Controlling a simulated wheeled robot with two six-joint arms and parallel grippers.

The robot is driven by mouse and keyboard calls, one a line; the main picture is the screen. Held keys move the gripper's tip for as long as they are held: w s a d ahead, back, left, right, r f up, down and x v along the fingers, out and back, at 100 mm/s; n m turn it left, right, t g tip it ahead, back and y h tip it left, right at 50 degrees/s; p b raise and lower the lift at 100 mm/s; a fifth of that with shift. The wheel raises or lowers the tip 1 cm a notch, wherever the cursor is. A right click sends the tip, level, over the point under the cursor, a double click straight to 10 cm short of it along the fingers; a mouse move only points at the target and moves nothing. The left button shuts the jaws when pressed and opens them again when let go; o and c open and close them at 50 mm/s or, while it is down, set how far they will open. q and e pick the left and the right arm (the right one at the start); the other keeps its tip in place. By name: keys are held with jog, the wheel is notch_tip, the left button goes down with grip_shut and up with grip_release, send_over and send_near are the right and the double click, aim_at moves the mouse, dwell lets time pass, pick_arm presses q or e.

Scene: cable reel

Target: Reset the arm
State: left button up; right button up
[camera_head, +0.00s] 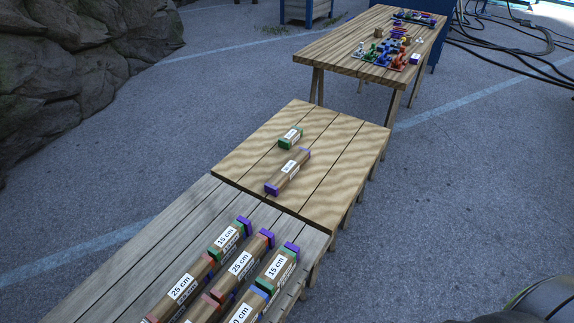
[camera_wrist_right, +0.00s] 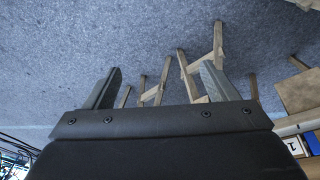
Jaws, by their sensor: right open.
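My right gripper (camera_wrist_right: 160,88) is open and empty in the right wrist view, its two grey fingers wide apart. Behind its fingers are wooden table legs (camera_wrist_right: 190,75) and grey ground. In the head view neither gripper shows; a dark rounded part at the lower right corner may be my own arm. My left gripper is not in view.
A wooden table (camera_head: 350,150) holds a short green-ended block (camera_head: 290,138) and a longer purple-ended block (camera_head: 288,172). A nearer grey table (camera_head: 110,265) holds several labelled blocks (camera_head: 240,265). A far table (camera_head: 335,60) carries small coloured parts. Cables (camera_head: 510,60) lie at upper right; rocks (camera_head: 80,70) stand left.

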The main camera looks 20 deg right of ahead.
jog(key=s+a+f+g, duration=0.1)
jog(key=s+f, duration=1.4)
jog(key=f, duration=0.1)
jog(key=shift+a, duration=0.2)
